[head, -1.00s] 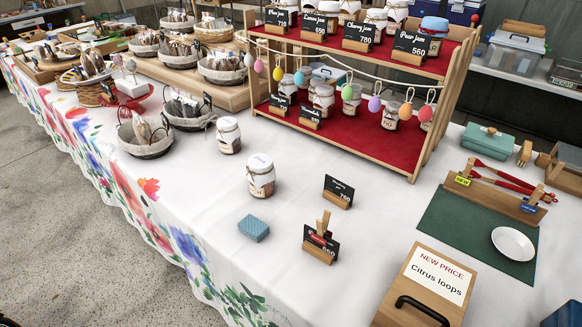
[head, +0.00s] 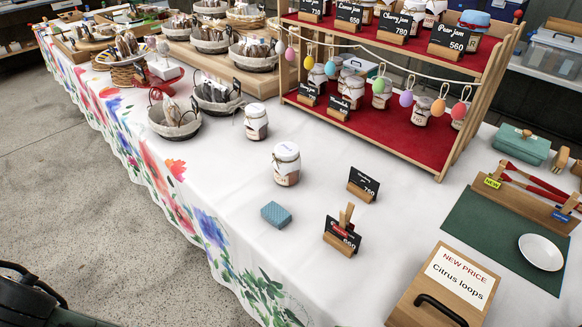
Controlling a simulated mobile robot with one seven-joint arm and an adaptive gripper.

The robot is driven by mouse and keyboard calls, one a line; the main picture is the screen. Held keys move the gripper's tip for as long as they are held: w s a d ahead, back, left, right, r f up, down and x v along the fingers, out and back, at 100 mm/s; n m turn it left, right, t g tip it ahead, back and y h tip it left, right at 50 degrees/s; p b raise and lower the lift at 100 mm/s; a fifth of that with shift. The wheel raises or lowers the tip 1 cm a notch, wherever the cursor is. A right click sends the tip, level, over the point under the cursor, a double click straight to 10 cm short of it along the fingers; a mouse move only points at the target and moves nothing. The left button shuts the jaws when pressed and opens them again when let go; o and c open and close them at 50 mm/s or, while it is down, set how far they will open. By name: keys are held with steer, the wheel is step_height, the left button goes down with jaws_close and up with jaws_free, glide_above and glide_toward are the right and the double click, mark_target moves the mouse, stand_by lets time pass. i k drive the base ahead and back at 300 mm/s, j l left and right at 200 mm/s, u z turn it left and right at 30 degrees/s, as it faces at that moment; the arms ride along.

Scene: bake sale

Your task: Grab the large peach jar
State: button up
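Two jars with white lids and light labels stand upright and apart on the white-clothed table. The nearer jar (head: 286,164) looks larger, and the other jar (head: 256,122) stands behind it to the left. More jars stand on the wooden shelf's upper and lower red levels, including one with a blue lid (head: 471,22). The labels are too small to read, so I cannot tell which jar is peach. My gripper cannot be made out; only a dark part of my own body shows at the bottom left.
A blue sponge (head: 276,215) and small black price signs (head: 363,185) are near the front jar. Wicker baskets (head: 174,118) stand to the left. The wooden shelf (head: 440,160) rises behind.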

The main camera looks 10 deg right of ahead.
mark_target(286, 162)
steer(key=k+j+z, duration=0.15)
steer(key=z, duration=0.2)
steer(key=k+z, duration=0.35)
steer(key=k+j+z, duration=0.1)
steer(key=z, duration=0.25)
steer(key=j, duration=0.55)
